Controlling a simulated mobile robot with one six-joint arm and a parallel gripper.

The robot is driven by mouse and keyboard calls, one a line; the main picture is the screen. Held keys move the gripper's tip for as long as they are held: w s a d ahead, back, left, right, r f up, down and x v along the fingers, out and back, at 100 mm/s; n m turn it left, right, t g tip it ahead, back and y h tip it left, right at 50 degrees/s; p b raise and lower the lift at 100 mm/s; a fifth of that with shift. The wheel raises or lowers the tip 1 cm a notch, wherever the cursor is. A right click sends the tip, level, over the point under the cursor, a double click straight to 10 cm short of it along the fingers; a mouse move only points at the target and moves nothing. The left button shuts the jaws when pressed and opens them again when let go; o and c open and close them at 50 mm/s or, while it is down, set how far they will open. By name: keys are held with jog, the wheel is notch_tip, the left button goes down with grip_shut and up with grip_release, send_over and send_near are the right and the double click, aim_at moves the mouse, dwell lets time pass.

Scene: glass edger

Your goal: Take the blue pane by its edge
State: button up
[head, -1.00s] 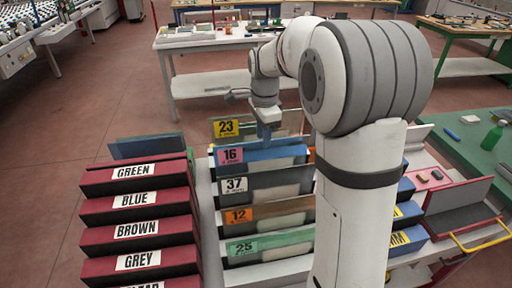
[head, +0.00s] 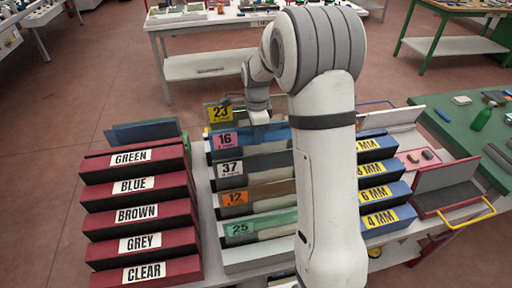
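A blue pane (head: 263,138) stands on edge in the middle rack, with a pink tag numbered 16 at its left end. My gripper (head: 259,120) points down at the top edge of this pane, near its middle. The fingertips are small and partly lost against the pane, so I cannot tell whether they are open, shut or touching it. A darker blue pane (head: 148,131) also shows behind the box labelled GREEN at the left.
Panes tagged 23 (head: 219,112), 37 (head: 230,169), 12 (head: 236,199) and 25 (head: 240,231) stand close in the same rack. Red labelled boxes (head: 137,187) flank it left, blue MM boxes (head: 389,192) right. A green bottle (head: 482,119) stands on the right table.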

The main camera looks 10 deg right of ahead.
grip_shut()
dwell(1.4)
